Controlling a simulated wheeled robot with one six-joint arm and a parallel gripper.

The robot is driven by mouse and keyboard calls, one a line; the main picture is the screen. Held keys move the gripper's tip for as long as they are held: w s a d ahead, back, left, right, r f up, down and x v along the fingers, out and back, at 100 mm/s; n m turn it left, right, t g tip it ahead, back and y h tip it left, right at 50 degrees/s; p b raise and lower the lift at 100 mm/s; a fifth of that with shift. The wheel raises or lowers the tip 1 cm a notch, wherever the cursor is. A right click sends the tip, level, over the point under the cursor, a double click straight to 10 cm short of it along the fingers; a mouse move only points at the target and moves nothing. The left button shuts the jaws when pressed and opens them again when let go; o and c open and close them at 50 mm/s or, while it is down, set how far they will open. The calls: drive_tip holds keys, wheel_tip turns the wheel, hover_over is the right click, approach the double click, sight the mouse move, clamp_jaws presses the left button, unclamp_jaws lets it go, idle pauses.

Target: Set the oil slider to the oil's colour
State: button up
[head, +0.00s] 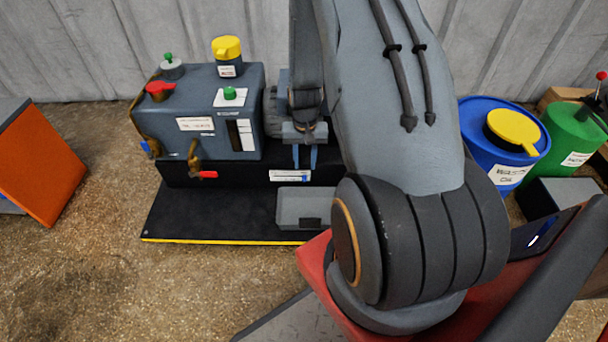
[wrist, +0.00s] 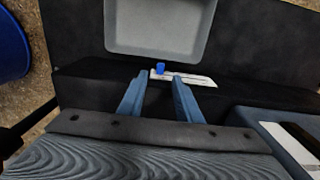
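The oil slider is a white strip (head: 290,176) on the black ledge in front of the pump. It also shows in the wrist view (wrist: 190,77), with a small blue knob (wrist: 159,69) near its left end there, which is the right end in the head view. The grey pump (head: 185,115) has a dark, narrow window (head: 233,134) beside a white plate; the oil's exact colour is too small to tell. My gripper (head: 304,165) is open and empty, fingers pointing down over the ledge. In the wrist view its fingertips (wrist: 159,78) are spread around the line of the knob, apart from it.
A grey tray (head: 300,207) lies on the black base in front of the ledge. Valves with red and blue handles stick out of the pump's front. Blue (head: 490,125) and green (head: 573,138) drums stand at right. An orange panel (head: 40,160) stands at left.

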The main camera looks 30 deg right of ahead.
sight(304, 178)
wheel_tip(304, 178, down, 7)
drive_tip(key=shift+r+b, duration=0.2)
drive_tip(key=shift+b, duration=1.05)
clamp_jaws()
